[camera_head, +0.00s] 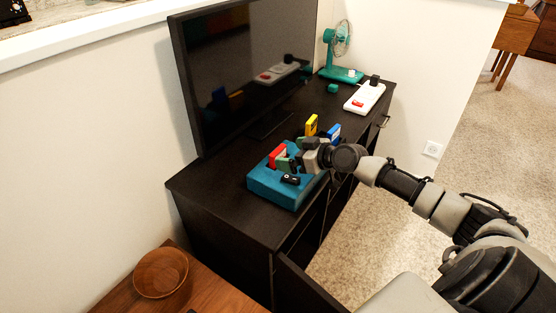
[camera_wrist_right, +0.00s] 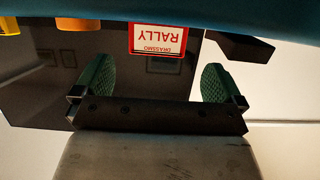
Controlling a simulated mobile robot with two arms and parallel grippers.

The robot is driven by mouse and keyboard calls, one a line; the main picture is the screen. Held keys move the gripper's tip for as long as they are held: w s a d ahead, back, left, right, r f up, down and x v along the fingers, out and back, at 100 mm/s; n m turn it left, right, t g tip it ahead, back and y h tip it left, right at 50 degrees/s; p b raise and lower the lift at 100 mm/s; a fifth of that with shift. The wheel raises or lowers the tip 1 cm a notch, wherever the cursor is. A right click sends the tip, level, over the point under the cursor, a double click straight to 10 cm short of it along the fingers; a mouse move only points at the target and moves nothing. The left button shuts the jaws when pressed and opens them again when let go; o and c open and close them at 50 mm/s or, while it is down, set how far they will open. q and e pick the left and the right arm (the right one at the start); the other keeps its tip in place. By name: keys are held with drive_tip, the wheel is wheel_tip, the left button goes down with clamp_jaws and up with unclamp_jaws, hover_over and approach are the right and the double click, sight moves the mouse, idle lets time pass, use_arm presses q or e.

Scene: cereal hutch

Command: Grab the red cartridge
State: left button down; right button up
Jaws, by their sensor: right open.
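The red cartridge (camera_head: 277,155) stands upright in the blue console (camera_head: 272,191) on the dark cabinet. In the right wrist view the red cartridge (camera_wrist_right: 158,38), with a white label reading "RALLY" upside down, lies ahead of and between my green finger pads. My right gripper (camera_head: 291,162) is close beside it in the head view; it also shows in the wrist view (camera_wrist_right: 157,82), open with nothing between its fingers. The cartridge appears just beyond the fingertips. The gripper hides part of the console. My left gripper is not in view.
A yellow cartridge (camera_head: 311,125) and a blue cartridge (camera_head: 334,131) stand behind the gripper. A television (camera_head: 240,75) rises at the cabinet's back. A white console (camera_head: 365,98) and teal fan (camera_head: 340,72) are at the far end. The cabinet's near left top is clear.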

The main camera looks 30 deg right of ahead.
sight(280, 150)
drive_tip(key=shift+x, duration=2)
drive_tip(key=shift+w+d+r, duration=0.1)
drive_tip(key=shift+d+r, duration=0.05)
drive_tip(key=shift+r, duration=0.05)
drive_tip(key=c, duration=0.9)
drive_tip(key=shift+c, duration=0.4)
drive_tip(key=shift+r, duration=0.15)
